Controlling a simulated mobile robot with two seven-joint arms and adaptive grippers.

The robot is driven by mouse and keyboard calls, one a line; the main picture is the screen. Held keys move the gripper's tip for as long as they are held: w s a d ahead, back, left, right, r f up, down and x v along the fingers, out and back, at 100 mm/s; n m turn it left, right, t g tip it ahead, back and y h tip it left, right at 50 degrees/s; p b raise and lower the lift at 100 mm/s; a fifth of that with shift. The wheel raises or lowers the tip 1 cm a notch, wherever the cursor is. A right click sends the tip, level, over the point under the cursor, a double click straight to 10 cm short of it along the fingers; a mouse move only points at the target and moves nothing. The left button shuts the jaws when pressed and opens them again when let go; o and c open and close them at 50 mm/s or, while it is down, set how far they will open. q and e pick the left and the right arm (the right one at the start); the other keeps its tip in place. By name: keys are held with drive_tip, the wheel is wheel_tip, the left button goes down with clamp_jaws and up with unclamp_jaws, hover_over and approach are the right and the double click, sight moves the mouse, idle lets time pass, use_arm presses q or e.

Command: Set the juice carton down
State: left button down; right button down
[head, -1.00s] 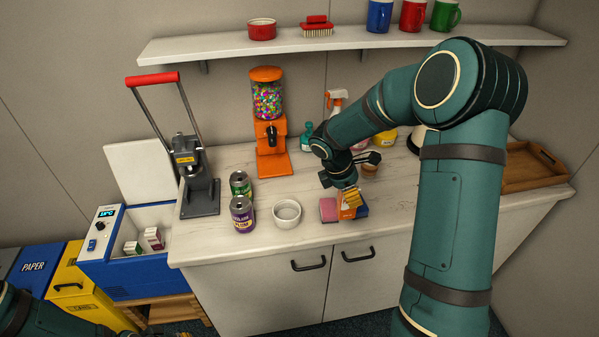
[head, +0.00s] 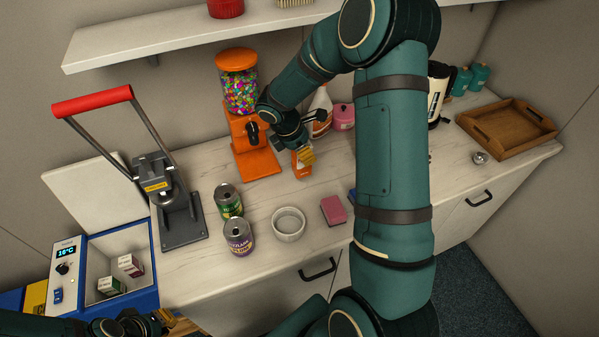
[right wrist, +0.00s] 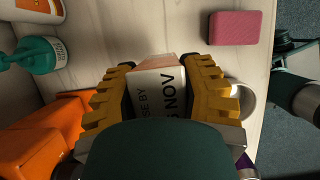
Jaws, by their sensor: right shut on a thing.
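My right gripper (head: 304,157) is shut on the juice carton, beside the orange candy dispenser (head: 258,165) on the counter. The carton (head: 298,168) shows as a small orange piece below the fingers in the head view. In the right wrist view the carton (right wrist: 158,90) lies between both yellow fingers, with a pale face printed "USE BY" and "NOV". Its base is hidden, so I cannot tell whether it touches the counter. My left gripper (head: 158,322) is low at the bottom left edge, partly cut off; its fingers are unclear.
A white bowl (head: 288,224), two cans (head: 238,237) and a pink sponge (head: 334,210) stand nearer the counter's front. A spray bottle (head: 320,110) and pink jar (head: 343,116) are behind. An open cooler (head: 150,262) holds small cartons. Bare counter (head: 270,195) lies before the dispenser.

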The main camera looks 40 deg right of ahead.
sight(304, 167)
wheel_tip(304, 167, down, 3)
drive_tip(key=shift+s+r, duration=0.15)
drive_tip(key=shift+f, duration=2.15)
drive_tip(key=shift+b, duration=0.3)
drive_tip(key=c, duration=0.6)
unclamp_jaws()
drive_tip(key=shift+f, duration=0.1)
drive_tip(key=shift+r, duration=0.35)
drive_tip(key=v, duration=1.1)
drive_tip(key=shift+a+r+p, duration=0.25)
drive_tip(key=shift+p, duration=0.1)
